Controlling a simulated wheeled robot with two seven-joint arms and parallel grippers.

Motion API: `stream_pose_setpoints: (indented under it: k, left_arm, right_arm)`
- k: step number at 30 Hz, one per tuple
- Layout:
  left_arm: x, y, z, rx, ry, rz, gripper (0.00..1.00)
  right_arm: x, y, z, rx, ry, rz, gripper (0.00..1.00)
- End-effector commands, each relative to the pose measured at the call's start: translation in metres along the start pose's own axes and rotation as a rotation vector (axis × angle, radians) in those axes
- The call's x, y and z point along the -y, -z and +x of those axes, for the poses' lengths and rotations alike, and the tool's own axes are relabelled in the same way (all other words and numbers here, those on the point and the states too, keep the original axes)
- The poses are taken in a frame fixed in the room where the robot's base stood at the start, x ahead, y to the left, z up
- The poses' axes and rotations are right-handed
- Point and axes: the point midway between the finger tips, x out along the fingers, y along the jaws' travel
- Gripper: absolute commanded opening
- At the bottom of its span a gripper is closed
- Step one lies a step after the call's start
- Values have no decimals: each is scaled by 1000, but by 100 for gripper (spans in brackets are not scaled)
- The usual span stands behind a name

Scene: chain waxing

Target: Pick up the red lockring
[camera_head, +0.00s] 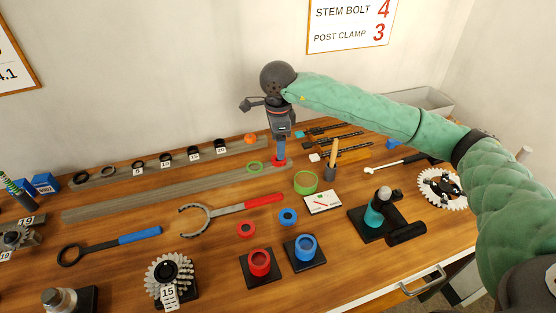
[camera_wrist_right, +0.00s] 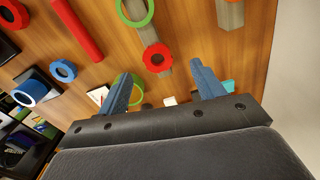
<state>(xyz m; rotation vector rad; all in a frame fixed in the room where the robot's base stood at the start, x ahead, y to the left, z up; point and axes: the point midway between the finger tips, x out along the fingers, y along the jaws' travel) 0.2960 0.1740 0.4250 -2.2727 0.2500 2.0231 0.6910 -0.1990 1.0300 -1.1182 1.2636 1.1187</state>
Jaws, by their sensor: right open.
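A small red ring (camera_head: 279,162) lies on the wooden table at the right end of the grey rail. It also shows in the right wrist view (camera_wrist_right: 157,58), lying flat just beyond the fingertips. My right gripper (camera_head: 281,156) points down over this ring in the head view, with its blue fingers partly covering it. In the right wrist view its two fingers (camera_wrist_right: 161,72) are apart with nothing between them. Whether they touch the ring cannot be told. A second red ring (camera_head: 245,229) lies flat nearer the front. My left gripper is not in view.
A thin green ring (camera_head: 254,167) and a larger green ring (camera_head: 305,182) lie near the gripper. A red-handled wrench (camera_head: 247,205), a blue ring (camera_head: 288,216), a red cup (camera_head: 260,262) and a blue cup (camera_head: 305,247) are in front. A wall stands behind.

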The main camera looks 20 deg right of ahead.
Motion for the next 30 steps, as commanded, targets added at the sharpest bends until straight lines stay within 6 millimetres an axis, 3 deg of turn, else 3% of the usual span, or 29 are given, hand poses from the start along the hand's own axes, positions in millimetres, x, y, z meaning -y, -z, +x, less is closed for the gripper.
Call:
stream_pose_setpoints:
  k: [7, 9, 17, 19, 25, 30]
  left_arm:
    - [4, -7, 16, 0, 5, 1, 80]
    - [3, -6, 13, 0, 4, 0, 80]
    - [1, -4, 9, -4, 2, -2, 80]
    - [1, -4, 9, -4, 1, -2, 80]
    - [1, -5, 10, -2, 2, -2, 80]
    - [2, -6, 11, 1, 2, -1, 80]
  right_arm:
    - [-4, 2, 33, -2, -3, 0, 68]
    - [-4, 2, 40, -1, -2, 0, 68]
    - [-4, 1, 46, 0, 0, 0, 68]
    - [-4, 2, 46, 0, 0, 0, 60]
    - [-4, 2, 46, 0, 0, 0, 20]
    - [-4, 2, 46, 0, 0, 0, 20]
